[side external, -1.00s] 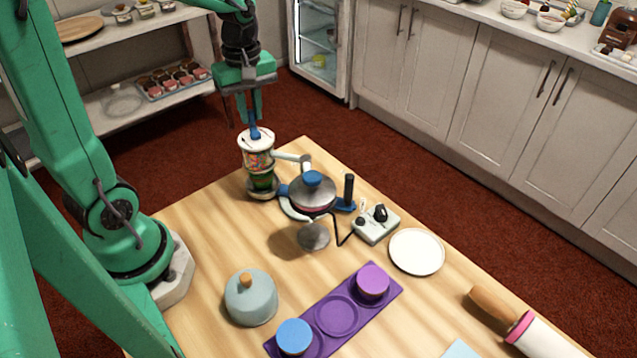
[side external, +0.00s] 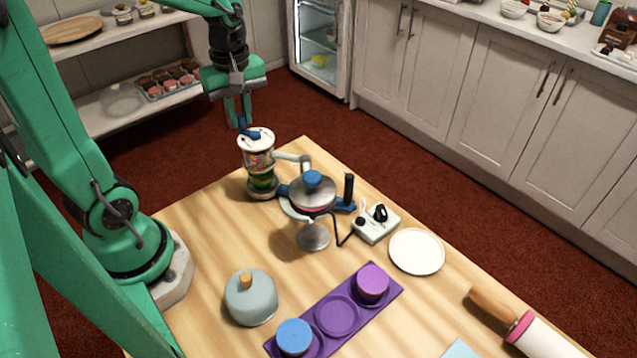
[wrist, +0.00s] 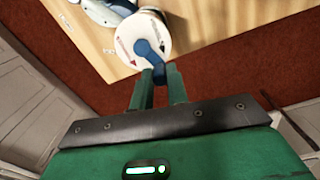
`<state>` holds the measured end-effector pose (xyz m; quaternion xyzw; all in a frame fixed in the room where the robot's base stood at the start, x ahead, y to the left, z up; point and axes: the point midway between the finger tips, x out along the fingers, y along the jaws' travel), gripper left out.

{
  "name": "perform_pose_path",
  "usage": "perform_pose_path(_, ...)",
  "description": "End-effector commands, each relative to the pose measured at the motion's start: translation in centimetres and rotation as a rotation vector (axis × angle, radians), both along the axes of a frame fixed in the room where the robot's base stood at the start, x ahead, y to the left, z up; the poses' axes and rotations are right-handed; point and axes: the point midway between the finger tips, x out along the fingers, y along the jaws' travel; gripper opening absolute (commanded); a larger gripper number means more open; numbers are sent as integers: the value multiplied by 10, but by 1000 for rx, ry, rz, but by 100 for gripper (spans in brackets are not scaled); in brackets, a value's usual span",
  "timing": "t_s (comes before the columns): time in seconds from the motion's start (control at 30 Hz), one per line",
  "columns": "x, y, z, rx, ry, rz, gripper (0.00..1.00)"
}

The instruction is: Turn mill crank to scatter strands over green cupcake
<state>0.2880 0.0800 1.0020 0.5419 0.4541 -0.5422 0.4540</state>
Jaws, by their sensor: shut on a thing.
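The mill (side external: 258,153) stands at the far left corner of the wooden table, with colourful strands in its clear body and a white top. Its blue crank (side external: 249,134) lies across the top, and it also shows in the wrist view (wrist: 149,54). My gripper (side external: 239,122) is shut on the crank's outer end, left of the mill in the side view; it also shows in the wrist view (wrist: 158,76). A green cupcake (side external: 263,181) sits beneath the mill body, partly hidden by it.
A turntable with a blue-knobbed metal lid (side external: 312,188) stands right beside the mill. A control box (side external: 376,224), white plate (side external: 417,251), purple tray (side external: 337,314), grey dome (side external: 251,298) and rolling pin (side external: 530,330) spread over the table.

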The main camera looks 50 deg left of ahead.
Motion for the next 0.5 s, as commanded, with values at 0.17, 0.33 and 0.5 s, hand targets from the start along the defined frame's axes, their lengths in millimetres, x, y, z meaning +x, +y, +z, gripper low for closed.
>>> perform_pose_path(0.17,-2,0,1,1,-2,-1,1)
perform_pose_path(0.33,-1,0,1,1,-2,0,1)
perform_pose_path(0.5,-4,-2,1,0,-3,0,1)
